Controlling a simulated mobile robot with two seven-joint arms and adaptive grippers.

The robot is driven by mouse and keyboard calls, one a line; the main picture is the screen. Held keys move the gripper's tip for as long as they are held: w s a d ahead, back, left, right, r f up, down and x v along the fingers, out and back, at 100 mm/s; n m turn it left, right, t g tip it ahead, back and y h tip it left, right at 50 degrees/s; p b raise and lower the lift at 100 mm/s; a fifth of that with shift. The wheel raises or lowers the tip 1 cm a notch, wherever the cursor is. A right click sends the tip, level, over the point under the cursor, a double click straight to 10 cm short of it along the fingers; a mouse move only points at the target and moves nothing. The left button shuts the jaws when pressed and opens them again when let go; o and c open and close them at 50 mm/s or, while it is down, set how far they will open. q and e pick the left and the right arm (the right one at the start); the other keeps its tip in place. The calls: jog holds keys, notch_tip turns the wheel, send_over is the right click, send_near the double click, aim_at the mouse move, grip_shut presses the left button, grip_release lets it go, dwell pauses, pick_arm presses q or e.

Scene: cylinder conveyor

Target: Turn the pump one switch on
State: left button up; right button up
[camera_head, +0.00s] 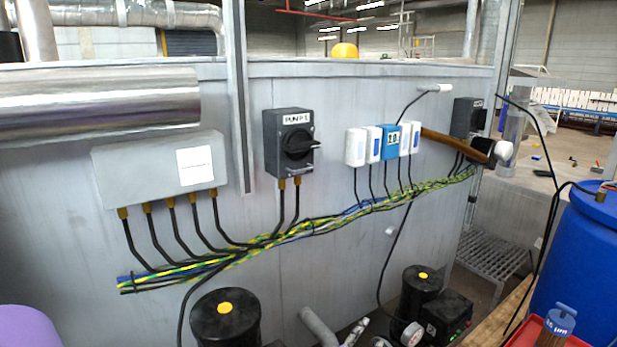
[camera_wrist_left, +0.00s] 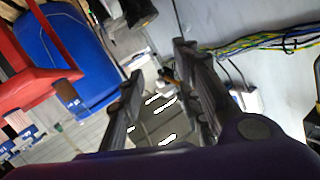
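The pump one switch (camera_head: 290,143) is a dark grey box labelled PUMP 1 on the grey metal wall in the head view. Its black rotary knob (camera_head: 298,143) has a handle that seems to point sideways to the right. My left gripper (camera_wrist_left: 158,60) shows in the left wrist view with its two dark fingers apart and nothing clearly between them. In the head view only a purple rounded part, seemingly of my left arm, shows at the lower left corner, well away from the switch. My right gripper is not in view.
A grey junction box (camera_head: 160,170) hangs left of the switch, small white and blue modules (camera_head: 390,143) to its right. A second dark switch (camera_head: 468,117) is further right. Cables (camera_head: 300,228) run below. Black pumps (camera_head: 226,318) and a blue barrel (camera_head: 585,260) stand lower down.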

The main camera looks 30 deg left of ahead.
aim_at(307, 148)
pick_arm(q)
jog(key=w+a+r+m+y+b, duration=0.1)
jog(key=w+a+r+y, duration=0.4)
jog(key=r, duration=0.4)
jog(key=w+a+r+m+y+b, duration=0.1)
jog(key=w+a+r+m+y, duration=0.15)
jog(key=w+a+r, duration=0.45)
jog(key=s+a+r+n+g+y+b, duration=0.1)
jog(key=s+a+r+g+y, duration=0.2)
jog(key=r, duration=0.9)
jog(key=s+a+r+n+g+y+b, duration=0.1)
jog(key=a+r+g+y+b, duration=0.3)
jog(key=r, duration=0.7)
jog(key=shift+g+y, duration=0.55)
jog(key=shift+g, duration=0.15)
jog(key=p+x, duration=0.2)
jog(key=x, duration=0.1)
jog(key=p+x, duration=0.1)
jog(key=shift+w+a+r, duration=0.2)
jog(key=shift+w+r, duration=0.1)
jog(key=shift+w, duration=0.1)
jog(key=shift+w+a, duration=0.3)
jog(key=shift+a, duration=0.3)
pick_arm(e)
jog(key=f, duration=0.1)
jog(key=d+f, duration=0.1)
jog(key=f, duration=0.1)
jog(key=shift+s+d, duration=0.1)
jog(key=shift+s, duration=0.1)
